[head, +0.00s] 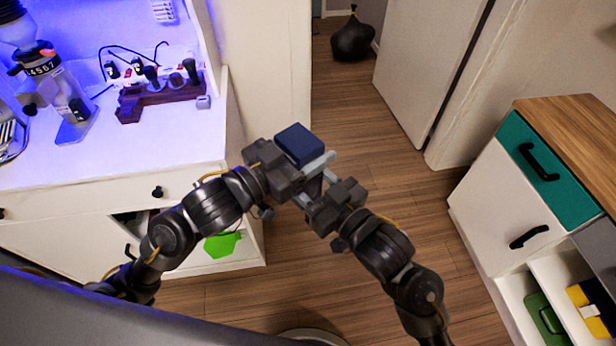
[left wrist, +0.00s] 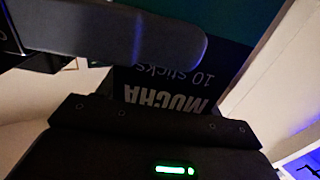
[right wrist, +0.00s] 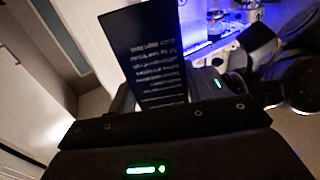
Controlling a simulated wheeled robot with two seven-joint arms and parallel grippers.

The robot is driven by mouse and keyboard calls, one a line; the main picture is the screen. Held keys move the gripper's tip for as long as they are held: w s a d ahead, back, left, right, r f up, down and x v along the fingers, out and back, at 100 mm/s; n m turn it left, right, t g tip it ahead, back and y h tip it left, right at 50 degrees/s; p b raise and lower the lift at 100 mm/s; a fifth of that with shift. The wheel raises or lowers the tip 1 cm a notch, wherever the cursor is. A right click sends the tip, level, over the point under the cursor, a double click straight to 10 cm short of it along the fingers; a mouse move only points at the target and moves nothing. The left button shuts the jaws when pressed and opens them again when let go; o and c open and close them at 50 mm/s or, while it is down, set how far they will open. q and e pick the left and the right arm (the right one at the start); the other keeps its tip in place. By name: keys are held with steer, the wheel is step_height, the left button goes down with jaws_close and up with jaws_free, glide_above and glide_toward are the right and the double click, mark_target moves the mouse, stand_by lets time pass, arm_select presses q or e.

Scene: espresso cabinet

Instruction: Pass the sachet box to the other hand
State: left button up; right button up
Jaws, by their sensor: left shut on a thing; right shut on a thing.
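The sachet box (head: 299,143) is dark navy and is held up in the air over the floor, between my two arms. My left gripper (head: 312,166) is shut on it from the left. My right gripper (head: 316,188) is shut on it from the lower right. In the left wrist view the box (left wrist: 170,93) shows the words "MUCHA" and "10 sticks", with a dark finger across the upper left. In the right wrist view the box (right wrist: 150,55) shows a dark face with small print. The fingers hide its lower part.
A white counter at left holds a grinder (head: 66,100) and a wooden tool stand (head: 160,95). An open lower compartment holds a green item (head: 222,244). At right is a cabinet with a teal drawer (head: 548,165). A dark bag (head: 352,40) lies far back. The wooden floor (head: 350,110) between is clear.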

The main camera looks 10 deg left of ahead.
arm_select(q)
steer(key=o, duration=1.1)
